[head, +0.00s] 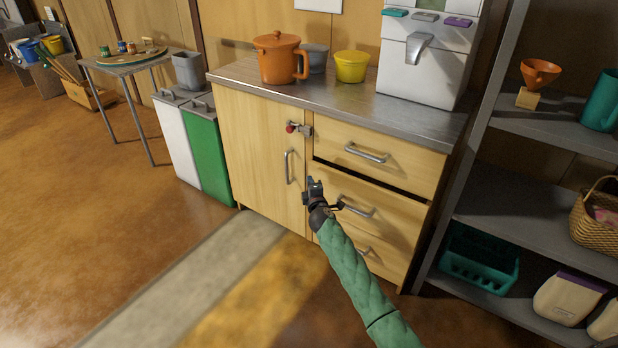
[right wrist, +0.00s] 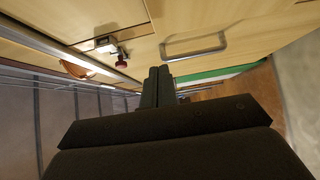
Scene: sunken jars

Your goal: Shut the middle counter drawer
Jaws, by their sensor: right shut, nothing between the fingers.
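The middle counter drawer (head: 395,212) is a pale wood front with a metal bar handle (head: 357,207). It stands out a little, with a dark gap (head: 375,178) along its top edge below the top drawer (head: 410,165). My right gripper (head: 314,185) is shut and empty, in front of the left end of the middle drawer. I cannot tell whether it touches the front. The gripper's dark fingers also show in the right wrist view (right wrist: 157,80). My right forearm covers part of the lower drawers. My left gripper is not in view.
Left of the drawers is a cabinet door (head: 260,150) with a bar handle and a red-knobbed latch (head: 291,128) at its upper right. A grey shelf unit (head: 520,225) stands close on the right. An orange pot (head: 279,60) and yellow bowl (head: 351,67) stand on the counter.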

